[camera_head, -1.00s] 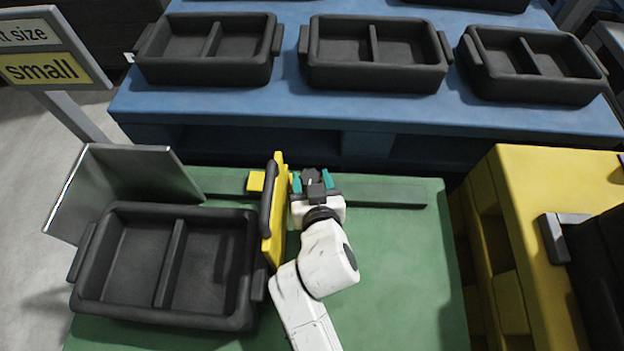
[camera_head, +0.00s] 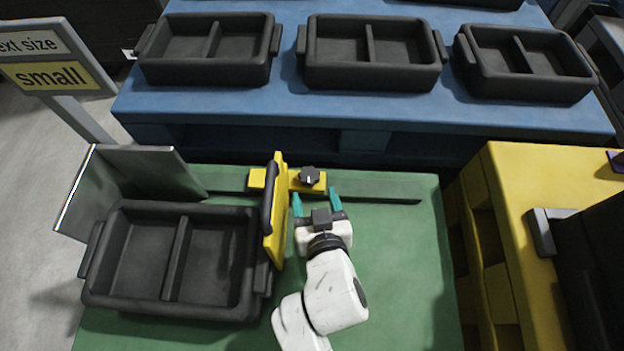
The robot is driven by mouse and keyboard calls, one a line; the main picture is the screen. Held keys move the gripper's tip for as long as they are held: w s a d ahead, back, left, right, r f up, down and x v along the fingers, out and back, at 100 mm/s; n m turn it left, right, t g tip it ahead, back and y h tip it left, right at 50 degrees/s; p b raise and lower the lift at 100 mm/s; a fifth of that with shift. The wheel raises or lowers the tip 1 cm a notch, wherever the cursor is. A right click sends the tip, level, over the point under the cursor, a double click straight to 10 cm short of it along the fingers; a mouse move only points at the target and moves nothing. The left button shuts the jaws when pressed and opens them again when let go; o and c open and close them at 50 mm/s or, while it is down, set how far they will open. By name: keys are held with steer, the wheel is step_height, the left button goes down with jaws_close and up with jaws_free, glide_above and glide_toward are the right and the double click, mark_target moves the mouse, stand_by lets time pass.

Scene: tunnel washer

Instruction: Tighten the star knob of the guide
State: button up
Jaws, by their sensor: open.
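The dark star knob (camera_head: 310,176) sits on the yellow foot of the guide, on the dark rail (camera_head: 380,188) across the green table. The guide's upright yellow plate (camera_head: 276,212) stands to the left of my gripper, with a black padded edge toward the tray. My gripper (camera_head: 317,197) has two teal fingers spread apart, pointing toward the knob. It is open and empty, just in front of the knob on the near side, apart from it. The knob is fully visible.
A black two-compartment tray (camera_head: 172,262) lies against the guide's left side, with a metal stop plate (camera_head: 130,190) behind it. A sign (camera_head: 50,75) reads "small". Black trays stand on the blue table (camera_head: 290,100) behind. A yellow pallet structure (camera_head: 545,190) is at the right. Green surface right of my arm is clear.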

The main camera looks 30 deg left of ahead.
steer(key=v, duration=0.3)
steer(key=shift+s+d+r+p, duration=0.1)
steer(key=shift+s+d+p, duration=0.15)
steer(key=shift+p, duration=0.1)
